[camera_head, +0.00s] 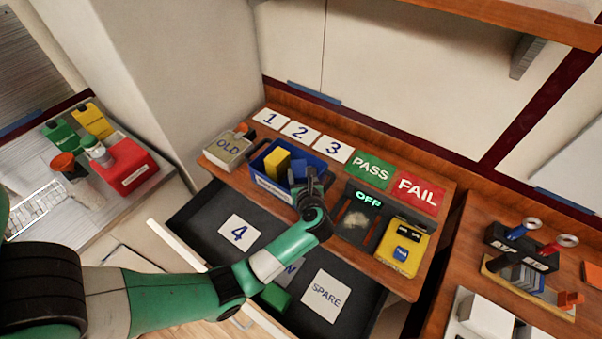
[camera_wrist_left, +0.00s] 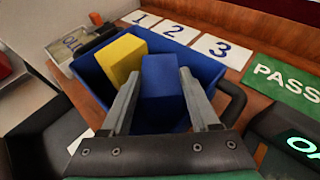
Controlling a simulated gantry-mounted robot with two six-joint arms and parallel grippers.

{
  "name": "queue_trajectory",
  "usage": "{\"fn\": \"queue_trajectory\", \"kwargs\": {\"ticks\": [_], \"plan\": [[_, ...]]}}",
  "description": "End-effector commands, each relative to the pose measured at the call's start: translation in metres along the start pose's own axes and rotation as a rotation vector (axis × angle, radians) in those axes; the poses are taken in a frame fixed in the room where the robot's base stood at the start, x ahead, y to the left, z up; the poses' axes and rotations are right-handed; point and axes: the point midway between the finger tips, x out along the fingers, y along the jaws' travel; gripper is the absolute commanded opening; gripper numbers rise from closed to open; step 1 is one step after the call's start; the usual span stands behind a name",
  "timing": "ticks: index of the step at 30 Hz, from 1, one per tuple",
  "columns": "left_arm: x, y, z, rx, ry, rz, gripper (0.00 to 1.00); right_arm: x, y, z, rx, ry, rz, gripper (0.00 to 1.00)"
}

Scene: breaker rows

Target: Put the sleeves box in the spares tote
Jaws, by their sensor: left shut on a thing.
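A blue open tote (camera_head: 262,185) with a white label, the likely spares tote, stands on the wooden shelf. It also shows in the left wrist view (camera_wrist_left: 205,67). A yellow box (camera_wrist_left: 124,56) stands inside it, at its left side. My left gripper (camera_wrist_left: 159,78) reaches down into the tote, shut on a blue box (camera_wrist_left: 160,92) beside the yellow one. The box's lower end is down within the tote walls; whether it touches the floor is hidden. No lettering shows on either box, so which is the sleeves box cannot be told. My right gripper is out of view.
An OLD bin (camera_head: 229,148) stands left of the tote. Cards 1, 2, 3 and PASS (camera_head: 371,171) and FAIL plates lie behind and right. An OFF device (camera_head: 358,218) and yellow meter (camera_head: 403,249) stand right. An open drawer (camera_head: 200,218) extends below.

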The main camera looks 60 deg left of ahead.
Motion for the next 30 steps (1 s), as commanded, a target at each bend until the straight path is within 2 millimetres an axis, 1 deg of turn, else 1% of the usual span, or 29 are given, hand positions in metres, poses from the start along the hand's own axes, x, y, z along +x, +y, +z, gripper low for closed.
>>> {"fn": "queue_trajectory", "kwargs": {"ticks": [4,5,6,9,17,20,23,26,30], "plan": [[0.001,0.0,-0.002,-0.001,-0.002,0.0,0.0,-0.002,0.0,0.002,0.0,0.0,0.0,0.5],[0.001,0.0,-0.001,0.0,0.0,0.0,0.67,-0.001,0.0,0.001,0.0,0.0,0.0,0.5],[0.001,0.0,-0.001,0.0,0.0,0.0,0.74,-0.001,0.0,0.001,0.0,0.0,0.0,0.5],[0.001,0.0,-0.001,0.0,0.0,0.0,0.92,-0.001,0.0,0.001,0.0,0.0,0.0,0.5],[0.0,0.0,-0.001,0.0,0.0,0.0,0.92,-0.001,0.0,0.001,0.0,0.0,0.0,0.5],[-0.004,-0.001,0.001,0.0,-0.001,-0.001,0.92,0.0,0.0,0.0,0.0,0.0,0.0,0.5],[-0.018,-0.001,0.001,0.0,-0.002,-0.004,0.92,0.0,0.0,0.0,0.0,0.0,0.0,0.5],[-0.04,-0.002,0.0,-0.001,-0.001,-0.006,0.92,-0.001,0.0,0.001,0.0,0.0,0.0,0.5],[-0.075,-0.002,0.0,-0.001,-0.002,-0.007,0.92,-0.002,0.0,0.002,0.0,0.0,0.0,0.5]]}}
